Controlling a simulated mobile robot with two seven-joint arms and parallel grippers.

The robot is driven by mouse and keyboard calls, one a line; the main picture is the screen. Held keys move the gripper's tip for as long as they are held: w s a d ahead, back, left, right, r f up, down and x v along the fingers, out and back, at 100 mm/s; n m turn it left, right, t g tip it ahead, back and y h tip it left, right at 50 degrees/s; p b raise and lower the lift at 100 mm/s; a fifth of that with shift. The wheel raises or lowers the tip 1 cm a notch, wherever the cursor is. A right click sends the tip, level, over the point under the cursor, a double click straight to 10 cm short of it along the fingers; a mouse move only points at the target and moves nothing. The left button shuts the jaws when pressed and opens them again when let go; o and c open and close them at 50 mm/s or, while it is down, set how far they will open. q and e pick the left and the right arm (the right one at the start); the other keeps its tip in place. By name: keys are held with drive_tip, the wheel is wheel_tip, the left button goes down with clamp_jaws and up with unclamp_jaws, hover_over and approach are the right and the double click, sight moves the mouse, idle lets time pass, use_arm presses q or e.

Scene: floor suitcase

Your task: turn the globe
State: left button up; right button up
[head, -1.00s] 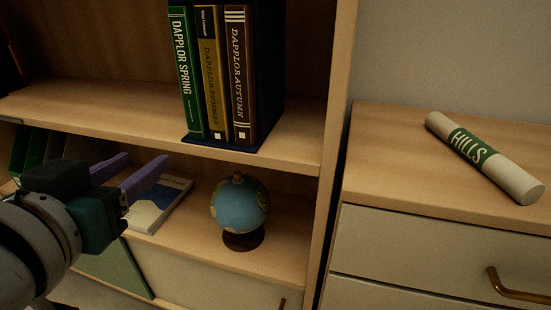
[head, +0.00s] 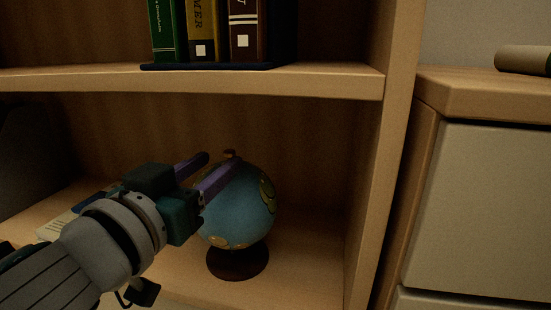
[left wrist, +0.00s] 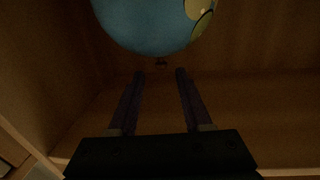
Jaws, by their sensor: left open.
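The globe (head: 238,215), a blue ball with yellowish land patches on a dark round base (head: 238,261), stands on the lower shelf. In the left wrist view the two fingers (left wrist: 160,73) are apart. Whether either finger touches the globe, I cannot tell. My left gripper and arm hide part of the globe's left side.
An upper shelf board (head: 200,82) with several upright books (head: 243,32) runs above the globe and gripper. The shelf's side panel (head: 385,190) stands to the right, with a drawer cabinet (head: 480,210) beyond. A flat book (head: 65,225) lies left, partly behind my arm.

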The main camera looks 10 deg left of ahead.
sight(227, 154)
use_arm(q)
drive_tip(key=shift+w+d+b, duration=0.15)
drive_tip(key=shift+w+b, duration=0.2)
drive_tip(key=shift+w, duration=1)
drive_tip(key=shift+w+d+b, duration=0.1)
drive_tip(key=shift+w+b, duration=0.2)
drive_tip(key=shift+w, duration=1.05)
drive_tip(key=shift+c, duration=0.3)
clamp_jaws()
